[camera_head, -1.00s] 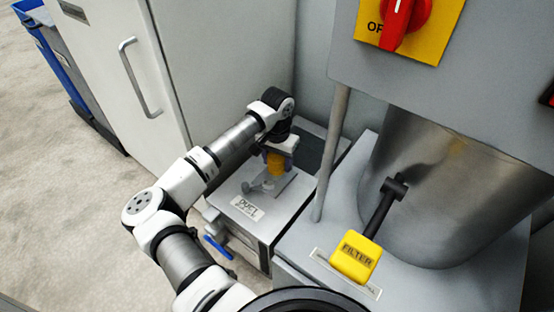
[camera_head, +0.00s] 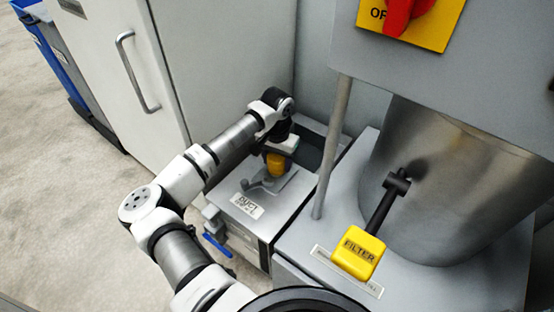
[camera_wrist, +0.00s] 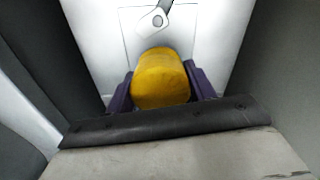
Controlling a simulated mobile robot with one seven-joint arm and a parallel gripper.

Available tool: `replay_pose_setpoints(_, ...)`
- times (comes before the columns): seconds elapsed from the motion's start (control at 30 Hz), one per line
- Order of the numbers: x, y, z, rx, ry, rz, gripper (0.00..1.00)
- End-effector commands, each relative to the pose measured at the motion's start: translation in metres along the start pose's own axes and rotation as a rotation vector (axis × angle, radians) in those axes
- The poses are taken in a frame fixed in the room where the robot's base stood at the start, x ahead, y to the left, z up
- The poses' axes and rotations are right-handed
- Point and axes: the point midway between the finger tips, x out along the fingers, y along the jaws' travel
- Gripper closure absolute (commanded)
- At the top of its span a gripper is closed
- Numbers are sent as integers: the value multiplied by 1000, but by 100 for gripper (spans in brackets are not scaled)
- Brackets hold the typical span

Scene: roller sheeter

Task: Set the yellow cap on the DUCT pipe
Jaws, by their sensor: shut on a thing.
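The yellow cap (camera_head: 275,163) is between the fingers of my gripper (camera_head: 277,158), just above the top of the grey box labelled DUCT (camera_head: 233,196). In the wrist view the yellow cap (camera_wrist: 160,78) sits between the two dark purple fingers of my gripper (camera_wrist: 161,90), which is shut on it. A grey plate with a rounded fitting (camera_wrist: 153,20) shows beyond the cap. The DUCT pipe's opening cannot be made out; the cap and gripper may hide it. I cannot tell whether the cap touches the pipe.
A blue-handled valve (camera_head: 217,245) is on the front of the DUCT box. A grey post (camera_head: 331,150) and the steel drum with a yellow FILTER handle (camera_head: 358,253) stand to the right. A white cabinet (camera_head: 165,60) stands behind on the left.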

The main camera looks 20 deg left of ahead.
Motion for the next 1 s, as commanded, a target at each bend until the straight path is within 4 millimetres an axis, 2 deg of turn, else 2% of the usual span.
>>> replay_pose_setpoints(1.0, 11, 0, 0, 0, 0, 0, 69)
